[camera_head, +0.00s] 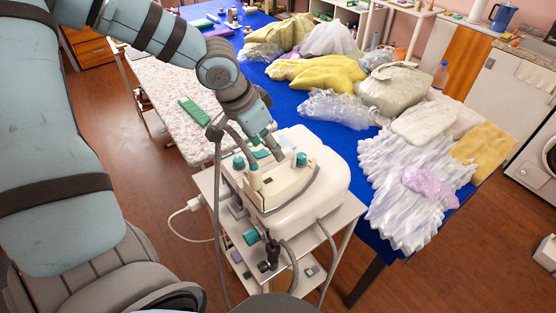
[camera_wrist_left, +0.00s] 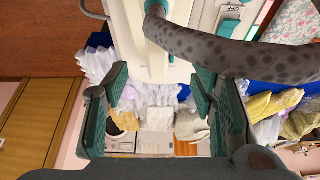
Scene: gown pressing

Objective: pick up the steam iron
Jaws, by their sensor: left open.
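The white steam iron unit (camera_head: 325,175), with teal knobs and a cream top part (camera_head: 283,188), stands on a small metal cart. I cannot clearly separate the hand iron from its base. My left gripper (camera_head: 268,147) is over the back of the unit, its jaws partly hidden. In the left wrist view my gripper (camera_wrist_left: 160,95) has its two green fingers wide apart with nothing between them. The white body (camera_wrist_left: 130,35) and a thick grey hose (camera_wrist_left: 235,52) cross the upper part of that view. My right gripper is not in view.
The cart (camera_head: 343,215) stands beside a blue-covered table (camera_head: 290,97) piled with white, yellow and clear-wrapped garments (camera_head: 330,75). A floral ironing board (camera_head: 160,85) with a green object (camera_head: 194,111) is at the left. A grey hose (camera_head: 217,220) hangs at the cart's left. Wooden floor is open at the lower right.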

